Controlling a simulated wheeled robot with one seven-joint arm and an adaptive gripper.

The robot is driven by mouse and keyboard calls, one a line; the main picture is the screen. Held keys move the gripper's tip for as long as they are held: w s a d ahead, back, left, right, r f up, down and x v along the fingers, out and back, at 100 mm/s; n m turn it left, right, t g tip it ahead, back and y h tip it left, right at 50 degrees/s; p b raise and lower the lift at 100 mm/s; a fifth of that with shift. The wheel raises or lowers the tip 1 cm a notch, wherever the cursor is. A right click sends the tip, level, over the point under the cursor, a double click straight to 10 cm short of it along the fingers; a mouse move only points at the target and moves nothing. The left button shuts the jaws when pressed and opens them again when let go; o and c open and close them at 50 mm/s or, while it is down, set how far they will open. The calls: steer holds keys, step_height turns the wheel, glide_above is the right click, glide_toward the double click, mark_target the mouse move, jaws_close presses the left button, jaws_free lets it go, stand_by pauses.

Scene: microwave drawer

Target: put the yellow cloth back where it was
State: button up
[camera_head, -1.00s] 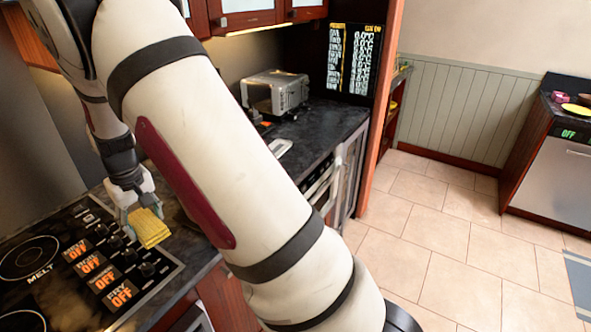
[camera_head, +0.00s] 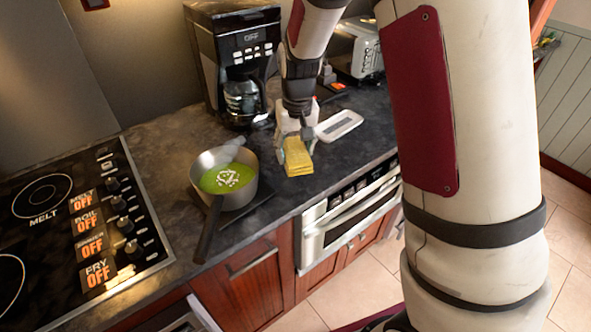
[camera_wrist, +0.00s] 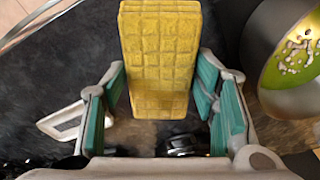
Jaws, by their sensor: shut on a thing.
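The yellow cloth (camera_head: 299,158) is a folded, quilted block over the dark counter. My gripper (camera_head: 295,140) is shut on it from behind in the head view. In the wrist view the cloth (camera_wrist: 160,50) sticks out between the green-padded fingers of my gripper (camera_wrist: 160,85). I cannot tell whether its underside touches the counter.
A pot of green soup (camera_head: 226,180) stands left of the cloth, its dark handle towards the front edge. A coffee maker (camera_head: 237,65) stands behind. A white flat object (camera_head: 339,125) lies to the right. The stove (camera_head: 70,225) is far left.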

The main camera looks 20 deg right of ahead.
steer(key=shift+a+f, duration=0.1)
steer(key=shift+f, duration=3.05)
steer(key=shift+f, duration=0.15)
steer(key=o, duration=1.1)
